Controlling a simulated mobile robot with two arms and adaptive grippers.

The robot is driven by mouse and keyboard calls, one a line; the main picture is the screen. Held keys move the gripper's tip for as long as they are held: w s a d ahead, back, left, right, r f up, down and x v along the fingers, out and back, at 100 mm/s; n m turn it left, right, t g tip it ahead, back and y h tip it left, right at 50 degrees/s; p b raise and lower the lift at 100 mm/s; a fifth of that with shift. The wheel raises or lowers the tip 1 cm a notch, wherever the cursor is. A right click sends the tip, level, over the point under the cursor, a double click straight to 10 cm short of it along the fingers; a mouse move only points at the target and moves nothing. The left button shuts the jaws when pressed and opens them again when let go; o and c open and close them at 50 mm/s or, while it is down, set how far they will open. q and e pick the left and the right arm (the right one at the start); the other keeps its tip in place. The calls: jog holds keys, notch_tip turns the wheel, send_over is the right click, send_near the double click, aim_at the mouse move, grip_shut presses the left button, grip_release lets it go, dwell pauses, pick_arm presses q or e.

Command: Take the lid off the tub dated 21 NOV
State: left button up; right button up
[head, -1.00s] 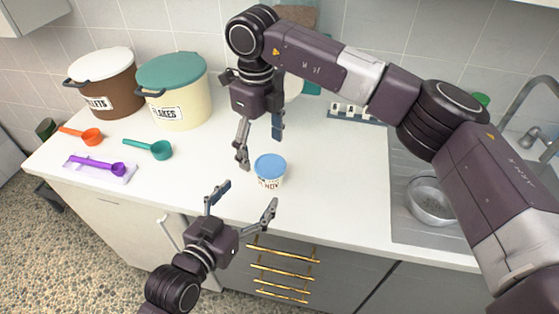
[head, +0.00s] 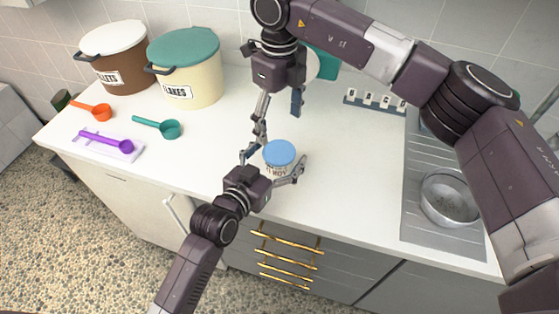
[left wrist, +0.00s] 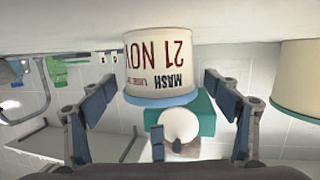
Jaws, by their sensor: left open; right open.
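A small white tub (head: 277,170) with a blue lid (head: 279,152) stands upright on the counter near its front edge. In the left wrist view, which is upside down, the tub (left wrist: 155,65) reads "MASH" and "21 NOV", and its lid (left wrist: 160,100) is on. My left gripper (head: 274,160) is open, low at the front of the tub, with one finger on each side. Contact with the tub cannot be told. My right gripper (head: 277,122) is open and empty, pointing down above and behind the tub.
A brown bin (head: 122,75) and a cream bin (head: 190,85) stand at the back left. Orange (head: 100,111), teal (head: 168,129) and purple (head: 115,145) scoops lie before them. A sink with a metal bowl (head: 450,200) is at right. Counter right of the tub is clear.

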aim_at(281, 152)
pick_arm(q)
jog(key=shift+s+a, duration=0.1)
pick_arm(e)
jog(key=shift+s+a+r, duration=0.1)
jog(key=shift+s, duration=0.05)
pick_arm(q)
jog(key=shift+c, duration=0.5)
jog(key=c, duration=1.5)
jog(key=shift+c, duration=1.1)
pick_arm(e)
jog(key=shift+o, duration=0.8)
pick_arm(q)
jog(key=shift+r, duration=0.1)
pick_arm(e)
jog(key=s+d+r+n+t+y, duration=0.2)
jog(key=s+d+r+y, duration=0.1)
jog(key=d+y, duration=0.15)
jog(key=shift+h, duration=0.35)
jog(key=x, duration=1.1)
jog(key=shift+w+d+f, duration=0.2)
jog(key=shift+w+f, duration=0.05)
jog(key=shift+f, duration=0.1)
